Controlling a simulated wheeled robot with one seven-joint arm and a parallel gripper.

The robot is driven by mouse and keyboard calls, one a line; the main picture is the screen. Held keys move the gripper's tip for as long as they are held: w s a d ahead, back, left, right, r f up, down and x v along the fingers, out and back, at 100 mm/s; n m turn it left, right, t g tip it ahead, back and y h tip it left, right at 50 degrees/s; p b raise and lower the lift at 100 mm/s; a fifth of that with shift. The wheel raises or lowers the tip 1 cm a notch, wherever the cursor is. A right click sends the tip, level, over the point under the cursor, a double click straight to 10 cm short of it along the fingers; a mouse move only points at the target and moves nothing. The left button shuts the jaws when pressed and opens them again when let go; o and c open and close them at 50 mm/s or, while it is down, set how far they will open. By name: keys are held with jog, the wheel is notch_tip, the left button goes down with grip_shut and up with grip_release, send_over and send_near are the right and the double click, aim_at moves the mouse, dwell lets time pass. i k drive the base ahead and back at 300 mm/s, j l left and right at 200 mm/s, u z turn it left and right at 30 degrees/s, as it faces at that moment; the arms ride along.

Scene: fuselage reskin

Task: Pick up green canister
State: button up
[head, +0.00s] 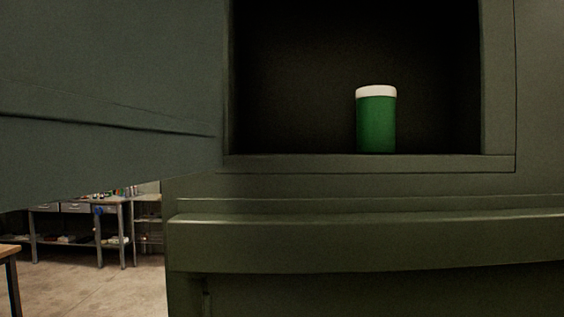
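A green canister (375,124) with a white lid stands upright in a dark recessed opening (290,80) in an olive-green panel. It stands on the bottom ledge of the opening, right of its middle. The canister's front is fully visible, and nothing touches its sides. My gripper is not in view.
A large grey-green panel (110,80) fills the upper left, beside the opening. A protruding horizontal rail (370,243) runs below the opening. At the lower left, a metal workbench (80,207) with several items stands on a concrete floor, with a table corner (9,252) nearer.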

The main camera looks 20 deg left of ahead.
aim_at(375, 105)
jog(key=u, duration=1.05)
jog(key=k+l+z, duration=0.3)
jog(key=z, duration=0.15)
jog(key=i+l, duration=0.1)
jog(key=l, duration=0.25)
jog(key=i+l, duration=0.1)
jog(key=l, duration=0.25)
jog(key=i+l, duration=0.1)
jog(key=l, duration=0.25)
jog(key=i+l, duration=0.1)
jog(key=l, duration=0.25)
jog(key=i+l+u, duration=0.1)
jog(key=l+u, duration=0.2)
jog(key=u, duration=0.15)
jog(key=l+u, duration=0.7)
jog(key=u, duration=0.6)
